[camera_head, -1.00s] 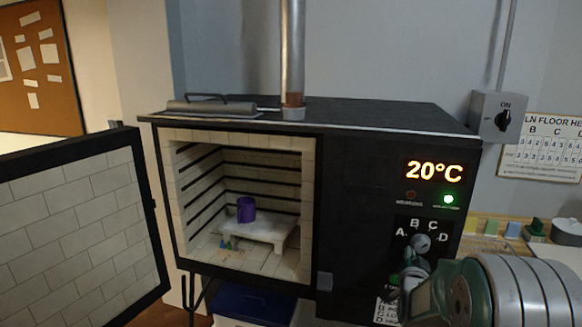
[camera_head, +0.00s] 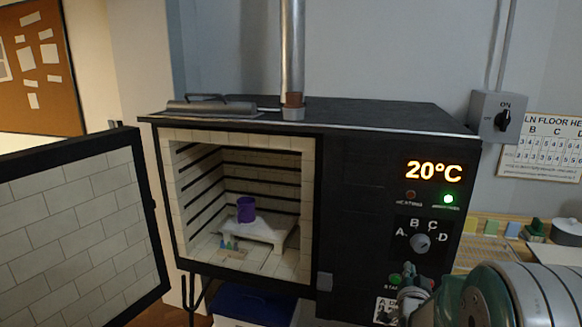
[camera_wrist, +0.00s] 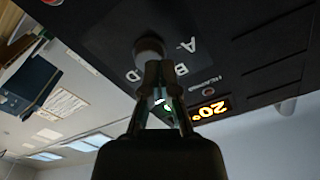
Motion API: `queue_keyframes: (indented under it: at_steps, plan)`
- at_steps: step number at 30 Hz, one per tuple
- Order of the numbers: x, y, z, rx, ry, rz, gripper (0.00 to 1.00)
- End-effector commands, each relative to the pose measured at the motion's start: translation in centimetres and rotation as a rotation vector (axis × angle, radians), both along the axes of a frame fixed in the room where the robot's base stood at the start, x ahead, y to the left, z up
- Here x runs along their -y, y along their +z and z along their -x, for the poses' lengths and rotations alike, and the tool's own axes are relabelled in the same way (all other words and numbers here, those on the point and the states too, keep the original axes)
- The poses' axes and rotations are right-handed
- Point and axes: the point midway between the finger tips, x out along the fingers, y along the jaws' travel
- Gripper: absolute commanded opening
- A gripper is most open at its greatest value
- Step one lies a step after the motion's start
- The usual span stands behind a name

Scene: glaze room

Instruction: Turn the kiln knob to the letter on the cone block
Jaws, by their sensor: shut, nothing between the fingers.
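The kiln knob (camera_head: 420,243) is a round grey dial on the black panel, ringed by the letters A, B, C and D. I cannot tell surely which letter it points to. A small cone block with coloured cones (camera_head: 229,244) sits on the kiln floor in front of a low white shelf; its letter is too small to read. My gripper (camera_head: 409,279) is shut and empty, just below the knob in the head view. In the wrist view my fingertips (camera_wrist: 160,70) lie near the knob (camera_wrist: 150,48); I cannot tell whether they touch it.
The kiln door (camera_head: 75,220) stands open at left. A purple cup (camera_head: 246,209) is on the white shelf (camera_head: 265,235) inside. The display (camera_head: 434,171) reads 20°C with a green lamp (camera_head: 448,199) lit. A green button (camera_head: 394,281) is beside my gripper. A wall switch (camera_head: 497,117) hangs at right.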

Motion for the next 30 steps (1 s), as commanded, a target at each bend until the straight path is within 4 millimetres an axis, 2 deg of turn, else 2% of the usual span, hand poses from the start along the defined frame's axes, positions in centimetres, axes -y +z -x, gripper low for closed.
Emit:
queue_keyframes:
  at_steps: [4, 9, 11, 24, 30]
  plan:
    - [0.3, -0.2, 0.2, -0.001, -0.002, 0.001, 0.00]
    - [1.9, -1.4, 1.5, -0.004, -0.004, 0.000, 0.00]
    - [2.0, -1.4, 1.4, -0.001, -0.001, 0.001, 0.00]
    - [3.3, -1.4, -3.4, 0.000, 0.000, 0.000, 0.00]
    - [3.7, -1.3, -4.9, 0.000, 0.000, 0.000, 0.00]
